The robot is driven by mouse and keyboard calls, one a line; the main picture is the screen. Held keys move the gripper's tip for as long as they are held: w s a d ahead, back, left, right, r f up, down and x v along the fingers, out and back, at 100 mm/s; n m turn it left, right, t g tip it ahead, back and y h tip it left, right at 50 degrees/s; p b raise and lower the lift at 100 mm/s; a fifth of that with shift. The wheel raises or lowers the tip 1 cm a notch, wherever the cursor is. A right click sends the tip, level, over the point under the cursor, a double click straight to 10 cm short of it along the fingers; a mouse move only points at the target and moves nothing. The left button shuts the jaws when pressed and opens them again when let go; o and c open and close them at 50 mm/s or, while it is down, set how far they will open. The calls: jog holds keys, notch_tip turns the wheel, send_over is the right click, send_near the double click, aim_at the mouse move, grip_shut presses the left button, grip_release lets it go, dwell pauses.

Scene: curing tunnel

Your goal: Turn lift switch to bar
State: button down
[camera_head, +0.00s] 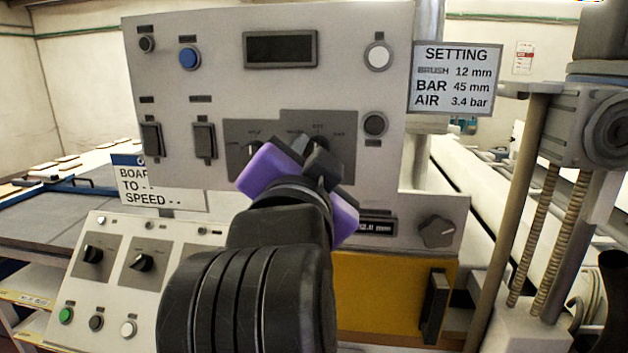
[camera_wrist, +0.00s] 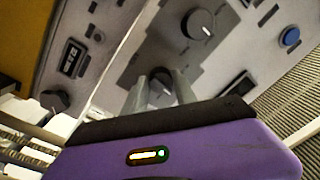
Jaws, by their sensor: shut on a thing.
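My gripper (camera_head: 306,146) is at the grey control panel (camera_head: 215,75), in front of the right one of two rotary switches. In the wrist view its two grey fingers (camera_wrist: 162,94) are closed on either side of this dark round switch (camera_wrist: 161,80). In the head view my purple gripper body and arm hide most of the switch. Its pointer direction and full labels cannot be read. The other rotary switch (camera_wrist: 199,25) stands free in the wrist view, with a white pointer mark.
A setting sign (camera_head: 455,78) reads bar 45 mm and air 3.4 bar. A small readout (camera_head: 376,226) and a grey knob (camera_head: 437,232) sit at lower right. A blue button (camera_head: 189,57) is at upper left. A metal post (camera_head: 515,200) stands right of the panel.

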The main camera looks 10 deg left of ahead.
jog(key=shift+a+m+h+b, duration=0.1)
jog(key=shift+m+h+b, duration=0.4)
jog(key=shift+m+b, duration=4.25)
jog(key=shift+m+p, duration=0.55)
jog(key=shift+m, duration=0.1)
jog(key=c, duration=1)
grip_release()
jog(key=shift+r, duration=0.1)
jog(key=shift+s, duration=0.1)
jog(key=s, duration=0.7)
jog(key=shift+s+a+f+b, duration=0.2)
jog(key=shift+s+f+b, duration=0.1)
jog(key=shift+b, duration=0.1)
